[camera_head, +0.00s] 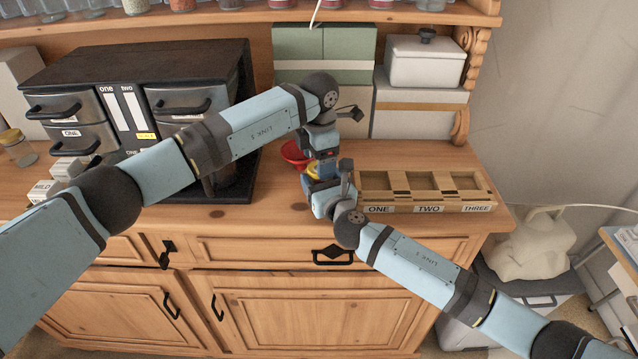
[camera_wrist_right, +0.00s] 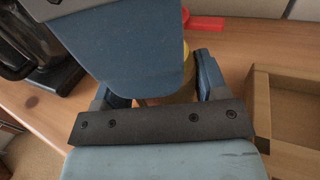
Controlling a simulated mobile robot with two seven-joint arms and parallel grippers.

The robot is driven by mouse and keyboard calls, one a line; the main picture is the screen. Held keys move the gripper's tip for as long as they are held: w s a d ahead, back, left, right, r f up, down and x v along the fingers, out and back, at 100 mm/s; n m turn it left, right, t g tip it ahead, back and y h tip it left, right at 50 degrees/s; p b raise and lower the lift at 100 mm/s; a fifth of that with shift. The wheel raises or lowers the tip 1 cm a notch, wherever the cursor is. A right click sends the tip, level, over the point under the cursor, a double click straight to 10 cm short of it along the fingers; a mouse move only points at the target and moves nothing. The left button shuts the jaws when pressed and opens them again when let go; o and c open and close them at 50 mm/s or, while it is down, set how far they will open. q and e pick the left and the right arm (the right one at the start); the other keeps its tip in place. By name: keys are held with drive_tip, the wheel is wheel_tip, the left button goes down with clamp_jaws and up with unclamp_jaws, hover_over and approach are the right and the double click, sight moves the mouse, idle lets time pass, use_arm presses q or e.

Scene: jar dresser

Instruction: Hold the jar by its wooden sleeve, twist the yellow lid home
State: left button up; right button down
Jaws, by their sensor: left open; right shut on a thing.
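The yellow lid (camera_head: 313,170) shows as a small patch between my two grippers in the head view. A yellow part also shows behind the blue gripper body in the right wrist view (camera_wrist_right: 187,62). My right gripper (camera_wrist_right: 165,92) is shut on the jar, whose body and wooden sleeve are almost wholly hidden. My left gripper (camera_head: 321,158) is open and points down close above the lid. Its blue body covers much of the right wrist view. I cannot tell whether its fingers touch the lid or how the lid sits.
A red dish (camera_head: 295,153) lies just behind the grippers. A wooden tray (camera_head: 428,206) marked ONE, TWO, THREE stands close to the right. A black-topped drawer unit (camera_head: 140,62) stands left, under my left arm. Another yellow-lidded jar (camera_head: 18,148) is at far left.

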use_arm(q)
drive_tip(key=shift+f, duration=0.7)
drive_tip(key=c, duration=0.9)
drive_tip(key=shift+c, duration=0.3)
drive_tip(key=o, duration=1.1)
drive_tip(key=shift+r, duration=0.1)
wheel_tip(320, 180, up, 12)
drive_tip(key=shift+f, duration=0.1)
